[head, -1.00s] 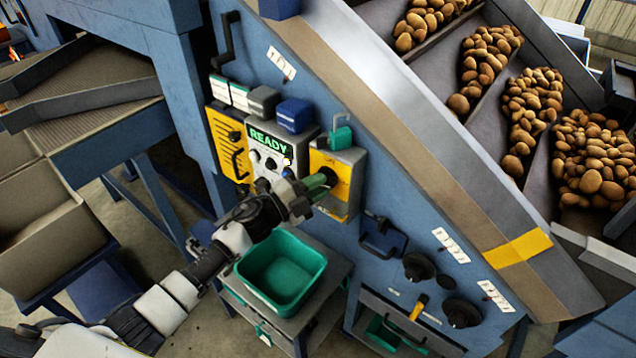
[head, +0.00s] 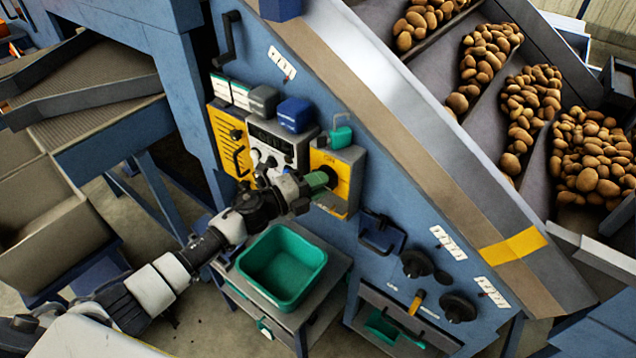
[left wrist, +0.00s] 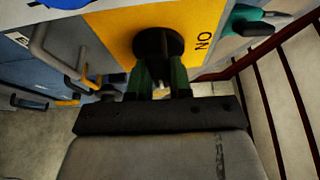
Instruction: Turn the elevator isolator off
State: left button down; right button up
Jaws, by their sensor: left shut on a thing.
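The isolator is a grey box with a yellow face (head: 343,186) on the blue machine frame, with a teal padlock (head: 341,137) hanging at its top. Its round black rotary handle (left wrist: 158,42) shows in the left wrist view, with "ON" lettering (left wrist: 203,41) on the yellow to the right of it. My left gripper (head: 322,180) is at the face, and its green fingers (left wrist: 159,80) are shut on the handle. The fingers and arm hide much of the handle in the head view. My right gripper is not in view.
A control box with a dark display (head: 272,138) and knobs sits left of the isolator. A yellow panel (head: 229,135) is further left. A green bin (head: 283,268) stands on a stand below my arm. Black handwheels (head: 416,263) are at the lower right.

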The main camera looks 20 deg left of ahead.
pick_arm(q)
jog(key=shift+f, duration=0.1)
jog(key=c, duration=1)
grip_release()
jog(key=shift+c, duration=0.2)
jog(key=b+v, duration=0.3)
jog(key=v, duration=0.7)
jog(key=shift+s+a, duration=0.3)
